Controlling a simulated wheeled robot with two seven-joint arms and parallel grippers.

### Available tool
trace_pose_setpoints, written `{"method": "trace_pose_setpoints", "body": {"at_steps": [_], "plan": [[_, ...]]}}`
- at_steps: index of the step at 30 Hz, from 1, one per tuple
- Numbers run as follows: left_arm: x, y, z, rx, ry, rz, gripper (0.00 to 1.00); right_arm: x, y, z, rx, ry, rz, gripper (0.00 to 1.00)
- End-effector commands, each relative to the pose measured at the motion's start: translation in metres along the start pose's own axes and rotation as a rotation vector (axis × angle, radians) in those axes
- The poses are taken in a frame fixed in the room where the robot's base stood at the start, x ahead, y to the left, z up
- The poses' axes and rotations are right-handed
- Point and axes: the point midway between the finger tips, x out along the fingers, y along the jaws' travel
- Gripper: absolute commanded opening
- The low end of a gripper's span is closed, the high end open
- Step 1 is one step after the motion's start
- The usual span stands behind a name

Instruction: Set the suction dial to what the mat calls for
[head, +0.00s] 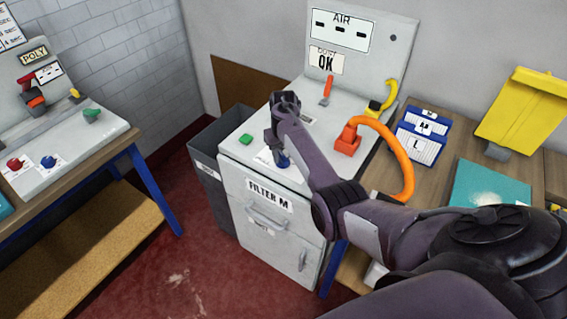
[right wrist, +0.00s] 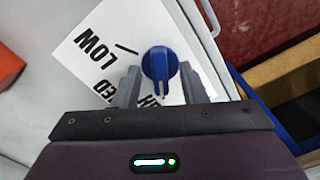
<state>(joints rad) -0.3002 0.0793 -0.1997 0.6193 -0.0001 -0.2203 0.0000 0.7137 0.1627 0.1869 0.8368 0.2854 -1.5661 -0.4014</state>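The blue suction dial (right wrist: 160,63) sits on a white card in the right wrist view; its narrow grip ridge points down toward my wrist. The card (right wrist: 93,57) reads LOW at upper left; other words are partly hidden. My right gripper (right wrist: 160,84) is open, its fingers on either side of the dial with small gaps visible. In the head view the right gripper (head: 277,137) is over the grey machine's top, beside the partly hidden blue dial (head: 282,160). A teal sheet (head: 480,184) with a pale patch lies at right; whether it is the mat is unclear. My left gripper is out of view.
The machine (head: 262,225) carries a green button (head: 245,139), a red lever (head: 327,90) and an orange hose (head: 408,170). Blue boxes marked M and L (head: 422,138) and a yellow board (head: 523,108) stand at right. A grey bin (head: 207,180) stands left of the machine.

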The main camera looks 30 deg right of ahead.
Motion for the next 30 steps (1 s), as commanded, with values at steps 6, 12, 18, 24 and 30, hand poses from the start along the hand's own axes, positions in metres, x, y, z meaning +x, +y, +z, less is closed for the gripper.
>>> {"method": "trace_pose_setpoints", "body": {"at_steps": [6, 12, 18, 24, 30], "plan": [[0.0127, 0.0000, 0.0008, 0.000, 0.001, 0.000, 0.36, 0.0117, -0.0001, -0.0002, 0.000, 0.001, 0.000, 0.38], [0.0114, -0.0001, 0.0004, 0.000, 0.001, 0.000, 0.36, 0.0106, -0.0002, -0.0001, 0.000, 0.001, 0.000, 0.38], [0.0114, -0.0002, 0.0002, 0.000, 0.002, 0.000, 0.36, 0.0106, -0.0002, -0.0001, 0.000, 0.001, 0.000, 0.12], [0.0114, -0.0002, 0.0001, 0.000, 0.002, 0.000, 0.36, 0.0107, -0.0002, -0.0001, 0.000, 0.000, 0.000, 0.00], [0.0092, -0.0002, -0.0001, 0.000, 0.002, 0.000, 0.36, 0.0101, -0.0004, -0.0002, 0.023, 0.001, 0.000, 0.00]]}}
